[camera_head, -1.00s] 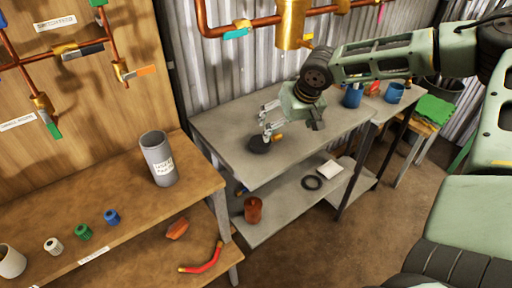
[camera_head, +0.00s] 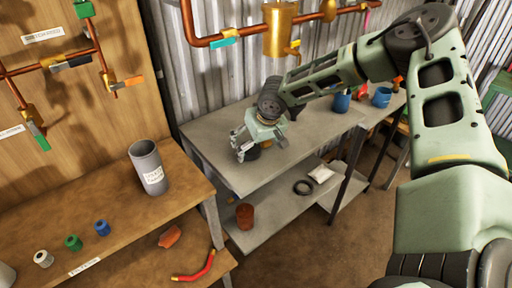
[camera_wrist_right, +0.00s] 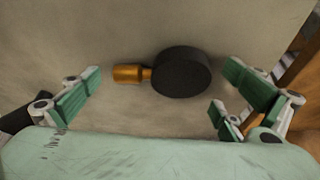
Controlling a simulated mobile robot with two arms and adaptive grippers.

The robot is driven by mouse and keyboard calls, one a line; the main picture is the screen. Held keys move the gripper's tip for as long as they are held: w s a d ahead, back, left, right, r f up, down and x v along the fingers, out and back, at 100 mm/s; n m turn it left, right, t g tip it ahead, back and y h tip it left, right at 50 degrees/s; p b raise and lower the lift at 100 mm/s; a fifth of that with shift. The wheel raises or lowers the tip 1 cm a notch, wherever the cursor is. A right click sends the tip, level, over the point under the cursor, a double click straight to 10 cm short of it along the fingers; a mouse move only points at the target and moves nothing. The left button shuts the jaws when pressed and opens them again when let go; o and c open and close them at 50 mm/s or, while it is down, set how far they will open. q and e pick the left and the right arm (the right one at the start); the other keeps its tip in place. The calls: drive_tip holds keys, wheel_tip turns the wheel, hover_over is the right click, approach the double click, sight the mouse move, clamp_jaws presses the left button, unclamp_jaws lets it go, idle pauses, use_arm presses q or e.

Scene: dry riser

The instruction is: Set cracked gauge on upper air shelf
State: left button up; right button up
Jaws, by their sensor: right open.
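The gauge is a dark round disc (camera_wrist_right: 182,73) with a brass stem pointing left in the wrist view, lying flat on the grey bench top. In the head view it is a small dark shape (camera_head: 253,154), partly hidden by the gripper. My right gripper (camera_head: 244,151) hangs over it, open. In the wrist view the green finger pads of the right gripper (camera_wrist_right: 165,92) stand either side of the gauge, apart from it. Its cracked face is not visible. I cannot tell which surface is the upper air shelf. My left gripper is not in view.
A wooden bench (camera_head: 110,215) at left holds a grey labelled cup (camera_head: 149,167) and small coloured caps. The grey bench's lower shelf (camera_head: 270,226) holds a brown cup (camera_head: 245,216), a black ring (camera_head: 303,187) and a white item. Blue cups (camera_head: 381,97) stand farther right. Copper pipes run above.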

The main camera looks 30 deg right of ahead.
drive_tip(key=shift+f, duration=0.1)
drive_tip(key=c, duration=1.3)
drive_tip(key=shift+c, duration=0.5)
